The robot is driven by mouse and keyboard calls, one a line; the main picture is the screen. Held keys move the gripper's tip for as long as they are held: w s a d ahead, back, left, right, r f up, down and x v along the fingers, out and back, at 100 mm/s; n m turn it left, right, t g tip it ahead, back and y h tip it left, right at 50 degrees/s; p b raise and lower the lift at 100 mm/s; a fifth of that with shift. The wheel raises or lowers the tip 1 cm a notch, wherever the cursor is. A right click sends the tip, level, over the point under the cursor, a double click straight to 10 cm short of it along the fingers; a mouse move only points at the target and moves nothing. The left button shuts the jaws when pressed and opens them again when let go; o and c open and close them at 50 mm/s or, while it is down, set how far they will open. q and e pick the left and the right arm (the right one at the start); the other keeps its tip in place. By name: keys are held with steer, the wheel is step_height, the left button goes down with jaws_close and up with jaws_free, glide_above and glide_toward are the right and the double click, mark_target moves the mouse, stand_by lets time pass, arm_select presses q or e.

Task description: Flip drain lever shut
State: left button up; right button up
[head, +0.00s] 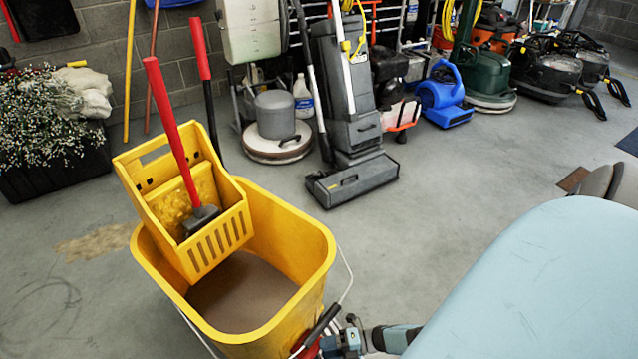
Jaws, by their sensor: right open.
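The yellow mop bucket (316,262) stands on the floor with brown water inside. A red part (309,350), perhaps the drain lever, shows low on its near right side at the bottom edge of the head view. A black grip (324,317) on the wire handle crosses in front of it, so the lever's position cannot be told. My right gripper (334,343) is open, close beside the red part and just below the black grip. Whether it touches either is unclear. My left gripper is not in view.
A yellow wringer (228,240) with a red-handled tool (168,110) sits on the bucket's far left rim. A pale blue surface (540,285) fills the lower right. An upright floor machine (352,150) stands behind. The floor between is clear.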

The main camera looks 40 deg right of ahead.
steer(key=v, duration=1)
steer(key=shift+s+d+p, duration=0.25)
steer(key=shift+d+p, duration=0.05)
steer(key=shift+p, duration=0.1)
